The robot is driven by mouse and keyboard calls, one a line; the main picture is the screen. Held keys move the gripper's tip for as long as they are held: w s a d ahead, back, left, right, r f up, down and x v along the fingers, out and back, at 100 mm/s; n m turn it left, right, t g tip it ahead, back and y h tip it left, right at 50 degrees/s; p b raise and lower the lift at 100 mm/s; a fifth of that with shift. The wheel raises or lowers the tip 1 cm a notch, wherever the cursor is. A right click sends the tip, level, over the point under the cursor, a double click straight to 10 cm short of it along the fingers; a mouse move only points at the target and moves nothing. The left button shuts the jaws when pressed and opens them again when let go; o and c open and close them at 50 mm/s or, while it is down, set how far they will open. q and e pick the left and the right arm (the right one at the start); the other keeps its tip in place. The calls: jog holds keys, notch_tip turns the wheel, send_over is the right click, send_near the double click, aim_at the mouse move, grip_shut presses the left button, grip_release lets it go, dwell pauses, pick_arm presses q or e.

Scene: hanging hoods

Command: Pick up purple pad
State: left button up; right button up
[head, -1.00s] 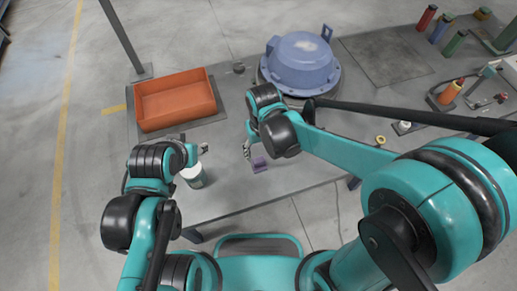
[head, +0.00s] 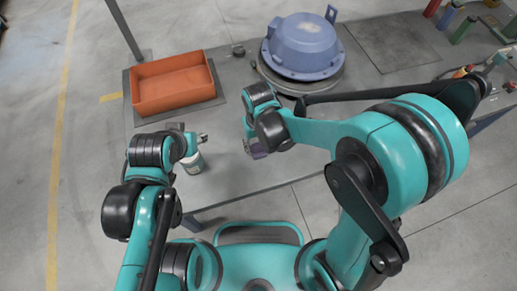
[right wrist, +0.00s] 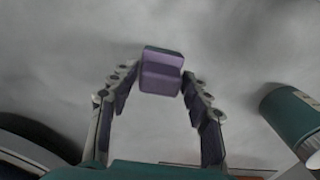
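The purple pad (head: 258,151) is a small stepped block on the grey table, partly hidden by my right gripper in the head view. In the right wrist view the pad (right wrist: 161,72) lies between and at the tips of the two fingers. My right gripper (right wrist: 160,82) is open around it, with a narrow gap at the left finger; the right finger is very close, and contact cannot be told. My left gripper (head: 202,138) hangs above a white and green can at the left; its finger opening is unclear.
The can (head: 193,162) stands left of the pad and also shows in the right wrist view (right wrist: 292,118). An orange bin (head: 173,84) is at the back left. A blue hood (head: 301,45) sits on a round base behind my right gripper. The table's front edge is near the pad.

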jog(key=c, duration=0.7)
pick_arm(q)
jog(key=shift+r, duration=0.1)
pick_arm(e)
jog(key=shift+r, duration=0.1)
